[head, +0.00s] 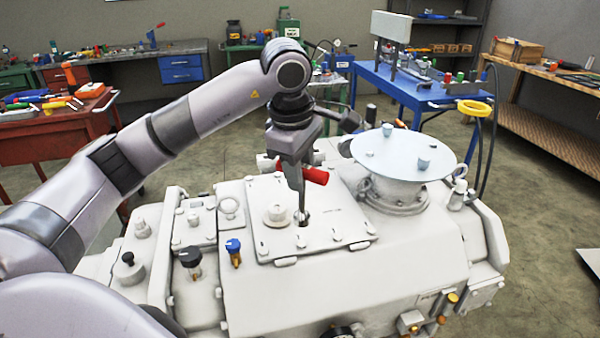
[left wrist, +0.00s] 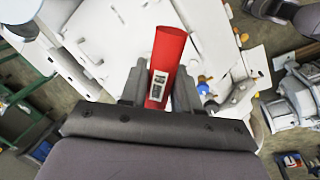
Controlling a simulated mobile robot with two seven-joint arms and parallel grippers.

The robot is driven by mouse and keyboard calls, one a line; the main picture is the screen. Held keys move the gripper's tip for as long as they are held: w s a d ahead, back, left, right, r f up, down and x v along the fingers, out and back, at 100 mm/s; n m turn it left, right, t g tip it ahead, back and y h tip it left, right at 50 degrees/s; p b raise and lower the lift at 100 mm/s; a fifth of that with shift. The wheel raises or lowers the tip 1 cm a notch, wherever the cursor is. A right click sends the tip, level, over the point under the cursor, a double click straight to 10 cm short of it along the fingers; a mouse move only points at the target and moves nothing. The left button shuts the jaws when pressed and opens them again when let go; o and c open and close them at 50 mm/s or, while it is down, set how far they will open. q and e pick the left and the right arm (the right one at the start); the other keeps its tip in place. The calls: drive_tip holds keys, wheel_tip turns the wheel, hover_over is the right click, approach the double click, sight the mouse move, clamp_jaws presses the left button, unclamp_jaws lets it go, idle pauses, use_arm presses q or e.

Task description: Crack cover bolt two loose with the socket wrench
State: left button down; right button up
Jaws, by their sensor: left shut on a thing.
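My left gripper (head: 299,172) is shut on the red handle of the socket wrench (head: 316,176), above the flat cover plate (head: 345,215) of the white pump. The handle juts out to the right of the fingers. In the left wrist view the red handle (left wrist: 168,50) stands between the two fingers (left wrist: 160,88). My right gripper is not in view.
A round knob (head: 277,214) stands on the cover just left of the wrench. A wide flanged port (head: 415,153) with small caps rises at the right. Black and blue valves (head: 233,250) sit in front left. A blue bench (head: 425,95) and red cart (head: 50,132) stand behind.

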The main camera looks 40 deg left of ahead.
sight(300, 214)
use_arm(q)
drive_tip(key=shift+f, duration=0.1)
idle(0.3)
drive_tip(key=shift+f+b, duration=2.25)
drive_tip(key=shift+f, duration=0.45)
drive_tip(key=shift+f+b, duration=0.55)
drive_tip(key=shift+f, duration=0.15)
drive_tip(key=shift+n, duration=0.3)
drive_tip(key=shift+r+n+y, duration=0.1)
drive_tip(key=shift+n+y, duration=0.2)
drive_tip(key=shift+n, duration=0.8)
drive_tip(key=shift+w+p+v, duration=0.15)
drive_tip(key=shift+p+v, duration=0.55)
drive_tip(key=shift+v, duration=0.15)
drive_tip(key=shift+w+p+v, duration=0.15)
drive_tip(key=shift+p+v, duration=0.6)
drive_tip(key=shift+v, duration=0.05)
drive_tip(key=shift+w+p+v, duration=0.2)
drive_tip(key=shift+p+v, duration=0.5)
drive_tip(key=shift+v, duration=0.15)
drive_tip(key=shift+a, duration=0.15)
